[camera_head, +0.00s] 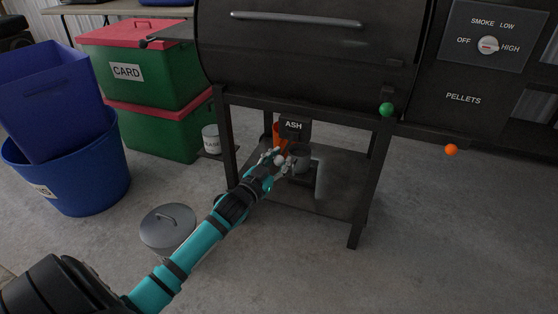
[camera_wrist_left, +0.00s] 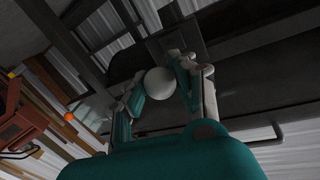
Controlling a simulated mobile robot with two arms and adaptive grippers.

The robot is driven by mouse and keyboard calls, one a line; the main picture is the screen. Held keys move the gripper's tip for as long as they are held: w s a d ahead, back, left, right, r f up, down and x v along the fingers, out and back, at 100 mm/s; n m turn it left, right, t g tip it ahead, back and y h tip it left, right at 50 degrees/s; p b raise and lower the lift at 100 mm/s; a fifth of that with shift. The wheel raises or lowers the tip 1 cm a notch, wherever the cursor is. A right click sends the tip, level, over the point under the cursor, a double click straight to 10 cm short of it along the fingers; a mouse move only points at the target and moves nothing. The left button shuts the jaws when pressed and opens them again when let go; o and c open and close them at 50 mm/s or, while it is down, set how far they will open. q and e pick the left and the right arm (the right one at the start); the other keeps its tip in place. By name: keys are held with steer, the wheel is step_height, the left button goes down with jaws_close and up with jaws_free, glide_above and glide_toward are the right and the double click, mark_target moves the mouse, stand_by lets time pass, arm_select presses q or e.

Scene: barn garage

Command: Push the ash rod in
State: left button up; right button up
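The ash rod shows as its pale round knob (camera_head: 279,160), below the ASH sign (camera_head: 293,125) under the grill. The rod's shaft is hidden, so I cannot tell how far it sticks out. My left gripper (camera_head: 277,162) reaches in from the lower left, with a finger on each side of the knob. In the left wrist view the knob (camera_wrist_left: 158,85) fills the space between the fingertips of my left gripper (camera_wrist_left: 160,78), which look closed against it. My right gripper is not in view.
The grill's black legs and lower shelf (camera_head: 335,185) frame the reach. A grey bucket (camera_head: 299,158) stands under the ASH sign. A lidded metal bin (camera_head: 168,228), a white can (camera_head: 211,138), blue tubs (camera_head: 75,180) and green boxes (camera_head: 160,130) stand left. Floor is clear at lower right.

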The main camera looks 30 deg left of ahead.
arm_select(q)
jaws_close()
steer(key=shift+w, duration=0.1)
steer(key=w+a, duration=0.1)
steer(key=w, duration=0.6)
steer(key=shift+a, duration=0.4)
steer(key=o, duration=0.7)
jaws_free()
